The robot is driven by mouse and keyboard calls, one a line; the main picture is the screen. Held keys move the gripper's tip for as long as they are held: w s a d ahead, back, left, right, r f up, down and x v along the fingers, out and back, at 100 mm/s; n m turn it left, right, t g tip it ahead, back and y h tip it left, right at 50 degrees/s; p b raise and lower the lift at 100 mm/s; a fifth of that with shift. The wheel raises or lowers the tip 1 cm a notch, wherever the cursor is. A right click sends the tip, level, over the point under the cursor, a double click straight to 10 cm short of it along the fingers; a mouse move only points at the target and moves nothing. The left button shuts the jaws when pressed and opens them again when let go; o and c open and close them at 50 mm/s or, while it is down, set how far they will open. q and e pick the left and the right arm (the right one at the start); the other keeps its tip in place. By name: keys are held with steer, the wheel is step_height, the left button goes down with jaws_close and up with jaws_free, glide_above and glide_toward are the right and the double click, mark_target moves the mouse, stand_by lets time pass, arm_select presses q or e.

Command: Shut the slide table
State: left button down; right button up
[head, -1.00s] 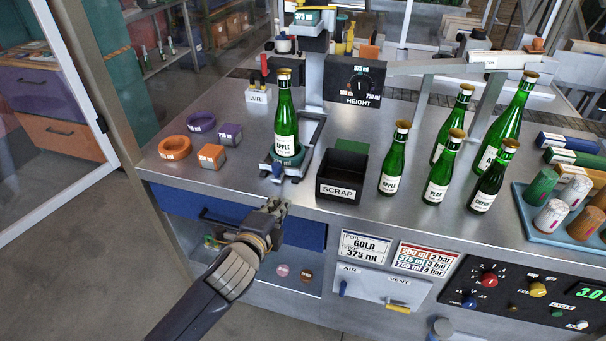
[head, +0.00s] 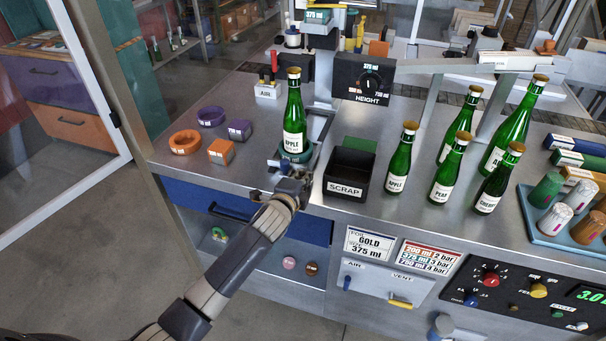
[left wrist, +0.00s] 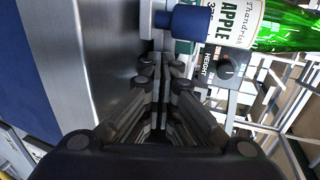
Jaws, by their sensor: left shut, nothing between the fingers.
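The slide table (head: 272,163) is a grey carriage on rails at the bench's front edge, drawn out toward me. A green APPLE bottle (head: 294,118) stands upright on it in a green seat. In the left wrist view the slide's blue handle (left wrist: 188,21) and the bottle's label (left wrist: 232,22) show just beyond my fingertips. My right gripper is out of view.
The black SCRAP bin (head: 346,190) stands close right of the slide. Several green bottles stand further right. An orange ring (head: 185,142), a purple ring (head: 211,116) and two small blocks lie to the left. The HEIGHT panel (head: 366,79) is behind.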

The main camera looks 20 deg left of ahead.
arm_select(q)
steer(key=shift+w, duration=0.35)
